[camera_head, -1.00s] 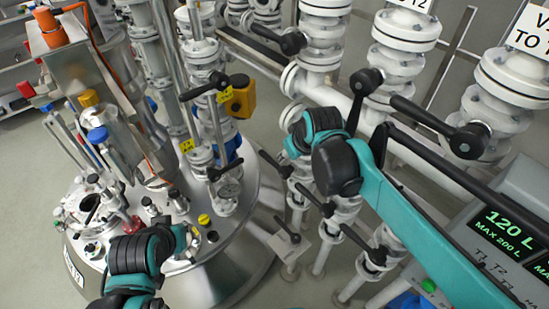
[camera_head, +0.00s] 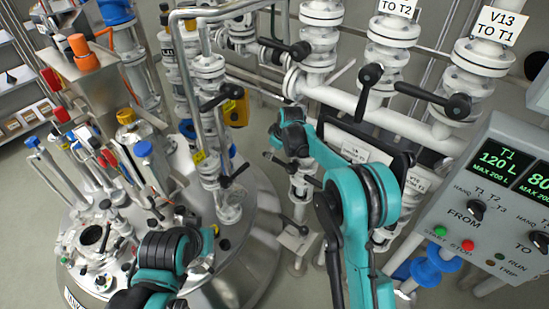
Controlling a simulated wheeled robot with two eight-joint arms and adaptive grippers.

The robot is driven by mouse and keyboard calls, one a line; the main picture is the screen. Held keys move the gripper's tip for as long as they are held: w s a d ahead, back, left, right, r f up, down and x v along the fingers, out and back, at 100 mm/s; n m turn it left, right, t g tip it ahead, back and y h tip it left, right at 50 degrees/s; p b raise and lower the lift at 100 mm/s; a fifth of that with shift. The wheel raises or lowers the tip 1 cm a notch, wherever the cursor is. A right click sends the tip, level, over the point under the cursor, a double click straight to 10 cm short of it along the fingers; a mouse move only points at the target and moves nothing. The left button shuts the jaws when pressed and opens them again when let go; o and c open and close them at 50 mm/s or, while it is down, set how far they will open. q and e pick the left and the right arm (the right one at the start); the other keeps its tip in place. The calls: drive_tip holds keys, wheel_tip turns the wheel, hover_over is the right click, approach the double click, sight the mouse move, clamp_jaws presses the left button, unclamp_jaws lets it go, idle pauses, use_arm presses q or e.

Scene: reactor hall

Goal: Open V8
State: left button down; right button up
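No label reading V8 is legible in the head view. Black lever valves sit on the white pipes. One lever (camera_head: 221,97) is on the pipework above the steel vessel (camera_head: 255,215), and another (camera_head: 234,175) is lower, near a small yellow tag (camera_head: 199,157). My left gripper (camera_head: 203,243) is low over the vessel lid, its fingers mostly hidden by the wrist. My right gripper (camera_head: 284,132) is before the white pipes, right of the vessel pipework.
A grey control console (camera_head: 478,205) reading 120 L stands at right. Signs V13 TO T1 (camera_head: 494,27) and TO T2 (camera_head: 395,10) mark pipes with black levers (camera_head: 435,99). A metal frame (camera_head: 178,45) and capped fittings (camera_head: 126,117) crowd the vessel lid.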

drive_tip(key=b+x, duration=0.1)
drive_tip(key=x, duration=0.4)
drive_tip(key=shift+f, duration=0.15)
drive_tip(key=shift+a, duration=0.1)
clamp_jaws()
